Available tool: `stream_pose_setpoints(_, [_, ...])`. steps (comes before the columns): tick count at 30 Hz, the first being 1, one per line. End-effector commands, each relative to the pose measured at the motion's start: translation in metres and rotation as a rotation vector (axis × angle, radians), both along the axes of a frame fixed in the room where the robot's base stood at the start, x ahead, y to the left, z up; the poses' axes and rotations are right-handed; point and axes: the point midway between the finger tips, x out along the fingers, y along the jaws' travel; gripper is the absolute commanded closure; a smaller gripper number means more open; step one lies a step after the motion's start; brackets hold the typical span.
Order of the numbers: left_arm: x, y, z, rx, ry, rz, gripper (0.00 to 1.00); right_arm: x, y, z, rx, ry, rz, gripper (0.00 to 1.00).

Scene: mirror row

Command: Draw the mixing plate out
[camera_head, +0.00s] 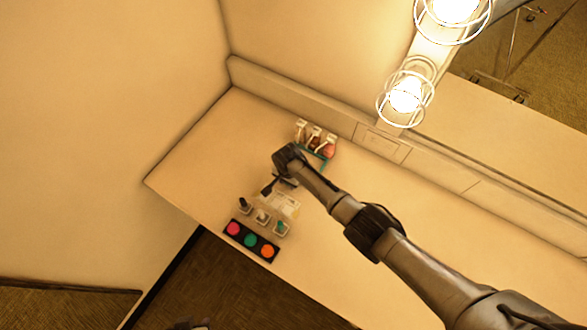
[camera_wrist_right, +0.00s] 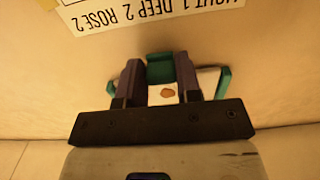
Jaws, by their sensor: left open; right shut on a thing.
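The mixing plate appears to be the white piece with teal edges under my right gripper. In the right wrist view, its teal tab (camera_wrist_right: 160,68) and a white part with a brown smear lie between the dark fingers. White and teal corners show on both sides. My right gripper (camera_wrist_right: 159,82) is shut on it. In the head view my right arm covers most of the plate; a teal edge (camera_head: 313,152) shows beside the wrist. My left gripper (camera_head: 190,325) barely shows at the bottom edge, apart from the counter; it is open.
Three small bottles (camera_head: 315,138) stand behind the plate near the wall. A printed card (camera_head: 283,204) lies in front, then three small pots (camera_head: 263,216) and a black tray (camera_head: 241,244) with red, green and orange discs. The counter (camera_head: 190,165) is bare at left.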

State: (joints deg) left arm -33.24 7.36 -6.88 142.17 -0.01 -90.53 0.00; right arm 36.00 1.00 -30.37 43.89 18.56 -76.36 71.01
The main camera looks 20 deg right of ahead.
Motion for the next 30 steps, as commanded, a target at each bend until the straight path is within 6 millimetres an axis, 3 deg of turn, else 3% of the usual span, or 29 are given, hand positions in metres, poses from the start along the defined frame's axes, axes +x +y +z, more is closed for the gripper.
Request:
stream_pose_setpoints(11, [0.0, -0.0015, 0.0015, -0.005, 0.001, 0.004, 0.57, -0.0019, 0.0028, -0.0001, 0.001, 0.001, 0.001, 1.0])
stream_pose_setpoints(12, [0.0, -0.0019, 0.0015, -0.007, 0.001, 0.004, 0.57, -0.0019, 0.0028, -0.0001, 0.001, 0.001, 0.001, 0.64])
stream_pose_setpoints(18, [0.0, -0.004, 0.0015, -0.014, 0.001, 0.009, 0.57, -0.0018, 0.0025, -0.0001, 0.0, 0.0, 0.0, 0.45])
stream_pose_setpoints(30, [0.0, -0.0029, 0.0045, -0.011, 0.002, 0.007, 0.57, -0.0015, 0.0026, 0.0084, 0.001, -0.002, 0.001, 0.43])
